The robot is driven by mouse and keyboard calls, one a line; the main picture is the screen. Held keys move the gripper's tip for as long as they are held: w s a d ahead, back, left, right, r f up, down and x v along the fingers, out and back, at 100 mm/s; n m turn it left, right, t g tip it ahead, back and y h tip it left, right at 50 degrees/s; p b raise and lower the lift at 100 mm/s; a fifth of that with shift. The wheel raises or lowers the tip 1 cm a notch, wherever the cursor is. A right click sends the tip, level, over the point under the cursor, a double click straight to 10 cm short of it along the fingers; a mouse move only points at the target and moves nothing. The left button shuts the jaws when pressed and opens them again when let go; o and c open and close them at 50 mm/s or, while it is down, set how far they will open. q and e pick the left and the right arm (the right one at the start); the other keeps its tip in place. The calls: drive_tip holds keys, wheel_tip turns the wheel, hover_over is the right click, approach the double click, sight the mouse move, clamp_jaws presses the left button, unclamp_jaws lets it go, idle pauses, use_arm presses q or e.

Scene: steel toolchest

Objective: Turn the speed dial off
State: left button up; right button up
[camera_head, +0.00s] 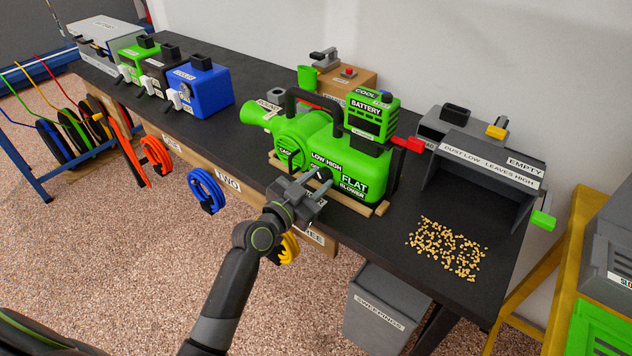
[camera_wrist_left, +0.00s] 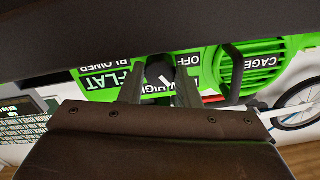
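The green leaf blower (camera_head: 335,150) lies on the dark bench, its side labelled LOW, HIGH, OFF and FLAT BLOWER. The speed dial (camera_head: 323,174) is a small black knob on that side, near the labels. My left gripper (camera_head: 309,198) is at the blower's front side, close to the dial. In the left wrist view the dial (camera_wrist_left: 159,72) shows between my two separated fingertips; I cannot tell whether they touch it. The blower (camera_wrist_left: 205,70) fills the area behind it. The dial's pointer setting is not readable. My right gripper is not in view.
A green battery (camera_head: 372,115) sits on the blower, with a red piece beside it. A grey dust tray (camera_head: 480,160) and scattered pellets (camera_head: 446,248) are to the right. A blue box (camera_head: 203,88) stands left. A sweepings bin (camera_head: 384,312) is below the bench edge.

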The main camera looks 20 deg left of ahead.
use_arm(q)
drive_tip(key=shift+c, duration=0.5)
drive_tip(key=shift+n, duration=0.4)
drive_tip(key=n+p, duration=0.1)
drive_tip(key=n, duration=0.3)
drive_tip(key=shift+n, duration=0.3)
drive_tip(key=n+p, duration=0.1)
drive_tip(key=n, duration=0.5)
drive_tip(key=shift+n+p, duration=0.3)
drive_tip(key=shift+p, duration=0.1)
drive_tip(key=o, duration=1)
drive_tip(key=shift+s, duration=0.1)
